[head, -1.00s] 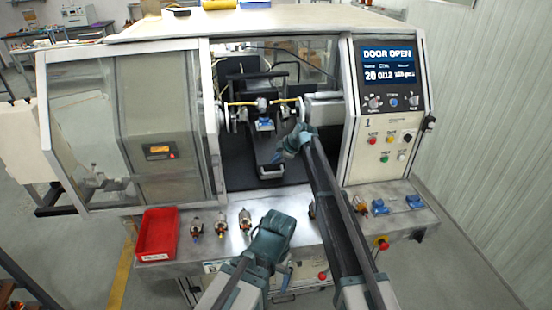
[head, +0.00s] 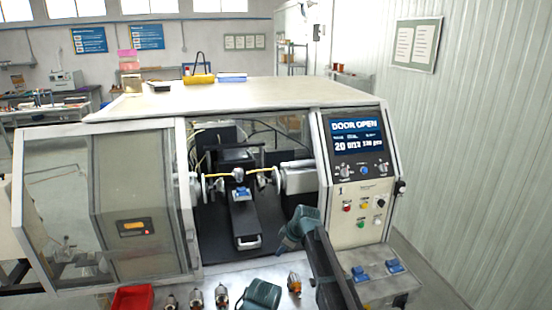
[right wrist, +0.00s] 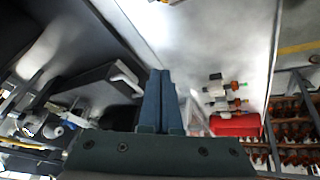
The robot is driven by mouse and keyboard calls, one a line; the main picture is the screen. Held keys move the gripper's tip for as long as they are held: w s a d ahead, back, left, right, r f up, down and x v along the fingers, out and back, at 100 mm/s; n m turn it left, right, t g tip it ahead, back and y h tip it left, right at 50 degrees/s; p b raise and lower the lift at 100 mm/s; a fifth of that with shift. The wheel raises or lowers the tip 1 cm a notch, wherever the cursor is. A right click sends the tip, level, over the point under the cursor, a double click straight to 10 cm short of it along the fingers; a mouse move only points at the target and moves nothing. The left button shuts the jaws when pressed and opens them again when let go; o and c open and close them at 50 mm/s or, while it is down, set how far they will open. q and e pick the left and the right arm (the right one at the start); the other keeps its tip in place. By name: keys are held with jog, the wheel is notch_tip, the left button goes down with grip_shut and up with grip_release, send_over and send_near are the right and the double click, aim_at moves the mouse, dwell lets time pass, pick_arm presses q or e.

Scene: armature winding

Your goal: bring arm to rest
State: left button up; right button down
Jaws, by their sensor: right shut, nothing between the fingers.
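My right gripper (head: 285,246) hangs in front of the right side of the winding machine's open doorway, pointing down and left. In the right wrist view its two blue fingers (right wrist: 160,100) are shut together with nothing between them. The teal end of my left arm (head: 260,294) shows at the bottom of the head view, over the front ledge; its fingers are hidden. The winding machine (head: 350,215) stands open, its screen reading "DOOR OPEN". An armature (head: 239,175) sits between the spindles inside, above a dark slide with a pale handle (head: 248,242).
Several small armatures, one of them (head: 221,296), stand on the metal ledge (head: 205,276). A red tray (head: 132,299) is at its left. Two blue blocks (head: 360,273) lie on the right ledge. The glass door (head: 135,200) is at the left.

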jog(key=s+d+f+m+g+h, duration=0.1)
jog(key=s+d+m, duration=0.45)
jog(key=s, duration=0.45)
jog(key=s+d+f+m+g+h, duration=0.1)
jog(key=s+d+m+h, duration=0.1)
jog(key=s+d+m, duration=0.5)
jog(key=s+d+m+h, duration=0.1)
jog(key=s+d, duration=0.3)
jog(key=s, duration=0.8)
jog(key=s+a+f+n+b, duration=0.1)
jog(key=s+a+f+b, duration=0.2)
jog(key=a+f+b, duration=0.2)
jog(key=s+a+f+n+g+h+b, duration=0.1)
jog(key=a+f+b, duration=0.4)
jog(key=f+b, duration=0.5)
jog(key=shift+s+a+f+n+g+b, duration=0.15)
jog(key=shift+s+f+n+g+b, duration=0.25)
jog(key=shift+s, duration=0.65)
jog(key=shift+a, duration=0.1)
